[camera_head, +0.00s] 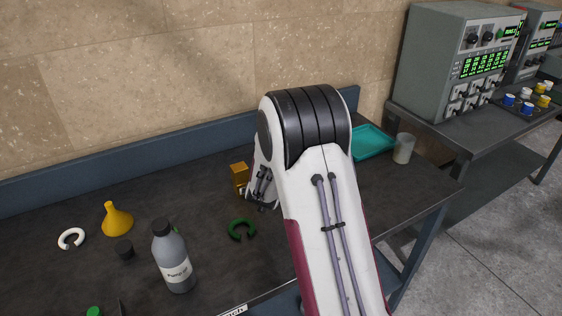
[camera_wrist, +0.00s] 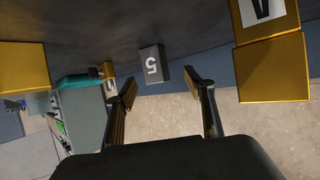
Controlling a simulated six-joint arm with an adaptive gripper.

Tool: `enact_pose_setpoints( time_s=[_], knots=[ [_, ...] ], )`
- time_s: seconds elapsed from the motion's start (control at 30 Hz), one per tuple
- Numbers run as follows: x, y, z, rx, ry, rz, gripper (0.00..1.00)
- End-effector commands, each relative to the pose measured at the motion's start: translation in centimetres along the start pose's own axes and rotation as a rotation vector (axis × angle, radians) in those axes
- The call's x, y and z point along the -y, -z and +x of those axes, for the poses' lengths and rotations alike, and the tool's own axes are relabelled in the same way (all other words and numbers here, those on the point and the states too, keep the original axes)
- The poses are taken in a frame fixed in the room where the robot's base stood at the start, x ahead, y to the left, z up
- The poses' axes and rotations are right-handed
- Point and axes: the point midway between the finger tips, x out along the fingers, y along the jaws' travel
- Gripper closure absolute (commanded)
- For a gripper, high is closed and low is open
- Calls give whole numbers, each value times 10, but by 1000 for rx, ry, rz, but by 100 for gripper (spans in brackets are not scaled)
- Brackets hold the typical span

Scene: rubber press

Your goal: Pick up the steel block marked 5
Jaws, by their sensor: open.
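The steel block marked 5 (camera_wrist: 152,68) is a grey block on the dark tabletop, seen in the wrist view just beyond the gap between my fingertips. My gripper (camera_wrist: 160,82) is open, with one finger on each side of the picture's middle and nothing between them. The block appears apart from both fingers. In the head view my gripper (camera_head: 262,204) is partly hidden by my arm and hangs low over the table beside a yellow block (camera_head: 239,174). The steel block is hidden there behind my arm.
In the wrist view, large yellow blocks (camera_wrist: 273,68) stand close at right and another at left. The head view shows a green ring (camera_head: 241,229), a bottle (camera_head: 174,262), a yellow funnel (camera_head: 117,220), a teal tray (camera_head: 372,141) and a grey cup (camera_head: 403,149).

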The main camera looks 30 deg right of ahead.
Motion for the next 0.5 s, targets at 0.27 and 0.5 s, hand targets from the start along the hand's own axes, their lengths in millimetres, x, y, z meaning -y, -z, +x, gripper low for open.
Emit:
enact_pose_setpoints(
  time_s=[0.27, 0.5],
  knots=[
    [-1, 0, 18, 1, -1, 0, 46],
    [-1, 0, 24, 0, 0, 0, 46]
  ],
)
